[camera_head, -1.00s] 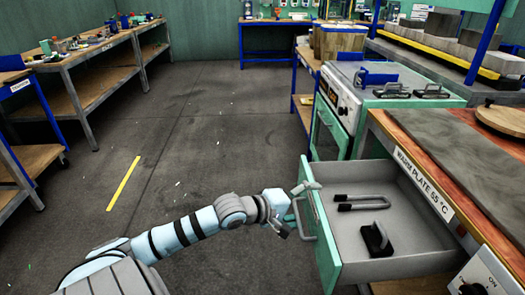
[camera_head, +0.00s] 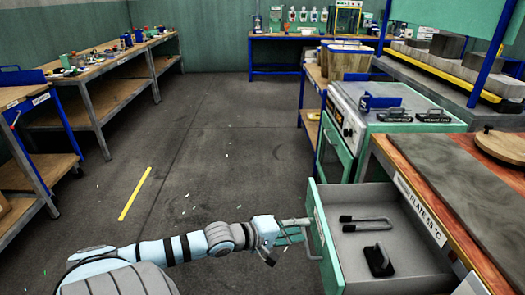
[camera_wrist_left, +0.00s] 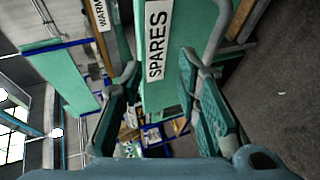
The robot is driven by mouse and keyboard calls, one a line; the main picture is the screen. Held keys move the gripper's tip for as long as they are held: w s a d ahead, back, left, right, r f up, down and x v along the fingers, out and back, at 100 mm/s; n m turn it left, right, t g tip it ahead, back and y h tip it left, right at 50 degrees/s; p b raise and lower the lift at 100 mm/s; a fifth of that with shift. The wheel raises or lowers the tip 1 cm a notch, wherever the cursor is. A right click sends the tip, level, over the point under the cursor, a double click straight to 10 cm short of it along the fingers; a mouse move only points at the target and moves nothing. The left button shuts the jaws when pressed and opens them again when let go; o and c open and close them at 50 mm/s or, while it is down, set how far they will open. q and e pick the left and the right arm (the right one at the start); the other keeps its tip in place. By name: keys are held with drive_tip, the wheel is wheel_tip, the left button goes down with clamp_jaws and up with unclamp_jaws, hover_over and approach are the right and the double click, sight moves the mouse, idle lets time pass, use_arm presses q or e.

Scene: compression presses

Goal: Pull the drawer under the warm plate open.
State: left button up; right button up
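The drawer under the warm plate (camera_head: 455,175) stands pulled out, its grey inside showing, with a green front (camera_head: 325,245). In the left wrist view the front (camera_wrist_left: 160,95) carries a "SPARES" label. Its grey bar handle (camera_head: 312,240) faces left; in the wrist view the handle (camera_wrist_left: 216,32) is beside the right finger. My left gripper (camera_head: 292,232) is at the handle, its fingers apart in the wrist view (camera_wrist_left: 160,66). Whether a finger touches the handle is unclear. My right gripper is not in view.
In the drawer lie a U-shaped bar (camera_head: 365,222) and a black block with a handle (camera_head: 379,260). A green press cabinet (camera_head: 390,110) stands behind the drawer. Workbenches (camera_head: 95,80) line the left. The floor (camera_head: 215,150) left of the drawer is clear.

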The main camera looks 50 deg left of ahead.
use_arm(q)
drive_tip(key=a+f+p+v, duration=0.1)
drive_tip(key=f+p+v, duration=0.1)
drive_tip(key=p+v, duration=0.5)
drive_tip(key=v, duration=0.3)
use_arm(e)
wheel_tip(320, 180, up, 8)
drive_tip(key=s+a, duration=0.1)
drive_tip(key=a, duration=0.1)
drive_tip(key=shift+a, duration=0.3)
use_arm(q)
drive_tip(key=shift+f, duration=0.1)
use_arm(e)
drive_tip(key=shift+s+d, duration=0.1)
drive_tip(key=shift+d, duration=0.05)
